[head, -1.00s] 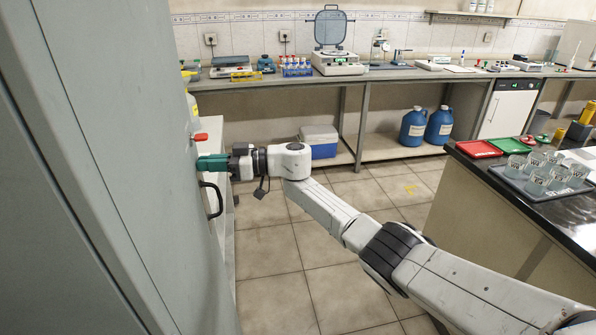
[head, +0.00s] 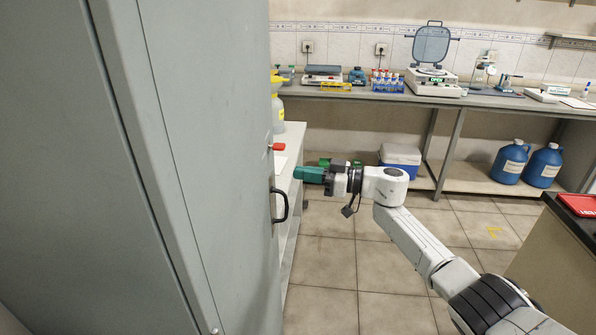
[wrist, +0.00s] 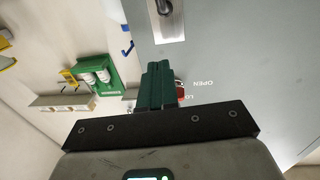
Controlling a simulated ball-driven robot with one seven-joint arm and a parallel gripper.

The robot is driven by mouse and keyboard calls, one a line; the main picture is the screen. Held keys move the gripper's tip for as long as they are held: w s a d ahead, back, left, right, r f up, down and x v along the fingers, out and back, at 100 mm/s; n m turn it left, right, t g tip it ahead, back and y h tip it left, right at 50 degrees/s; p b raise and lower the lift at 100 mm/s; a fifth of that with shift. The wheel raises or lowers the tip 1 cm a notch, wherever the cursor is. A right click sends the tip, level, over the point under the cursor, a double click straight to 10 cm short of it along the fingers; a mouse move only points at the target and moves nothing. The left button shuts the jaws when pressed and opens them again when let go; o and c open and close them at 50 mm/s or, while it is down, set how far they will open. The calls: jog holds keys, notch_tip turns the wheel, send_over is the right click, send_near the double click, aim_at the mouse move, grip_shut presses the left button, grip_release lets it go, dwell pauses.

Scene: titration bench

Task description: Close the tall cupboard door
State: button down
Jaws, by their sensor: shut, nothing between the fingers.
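The tall grey cupboard fills the left of the head view. Its door (head: 215,120) has a black handle (head: 282,205) and a red lever (head: 277,147) above it. A dark seam runs down the grey panels; I cannot tell whether the door is fully flush. My gripper (head: 296,173), with green fingers, is shut and empty, just right of the handle and apparently clear of the door. In the wrist view, the shut fingers (wrist: 156,68) partly hide the red lever (wrist: 180,90). The door (wrist: 235,60) there carries a metal plate (wrist: 169,18) and "OPEN" lettering.
A white low unit (head: 291,140) stands just beyond the door. The back bench (head: 480,100) holds instruments, with blue jugs (head: 527,164) and a cool box (head: 400,158) below. A dark-topped bench (head: 560,235) stands at right. Tiled floor (head: 330,275) is open between.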

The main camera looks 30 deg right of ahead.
jog(key=v, duration=0.8)
jog(key=shift+w+d, duration=0.3)
jog(key=shift+d, duration=0.15)
